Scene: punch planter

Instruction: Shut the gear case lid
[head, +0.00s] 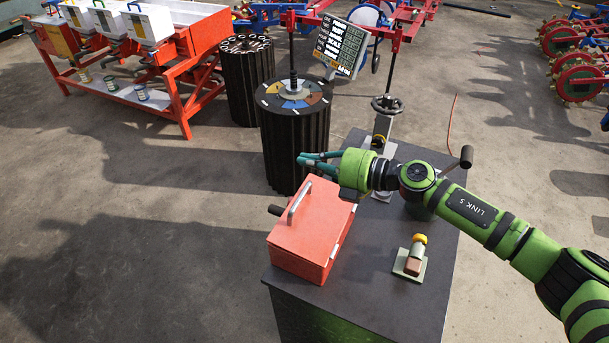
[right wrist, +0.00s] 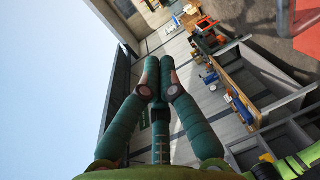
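The gear case is a red box (head: 303,243) at the left end of a dark bench. Its lid (head: 312,213), with a silver bar handle (head: 299,202), lies flat on top and looks closed; I see no gap. My right gripper (head: 303,161) reaches in from the right, above and behind the case's far edge, apart from the lid. Its teal fingers point left. In the right wrist view the fingertips (right wrist: 159,62) are together with nothing between them. My left gripper is not in view.
The dark bench top (head: 375,290) has a small block with a yellow-topped fitting (head: 414,257) on its right. A handwheel stand (head: 384,125) is at the back. A black ribbed drum (head: 294,140) stands behind the case. The bench front is clear.

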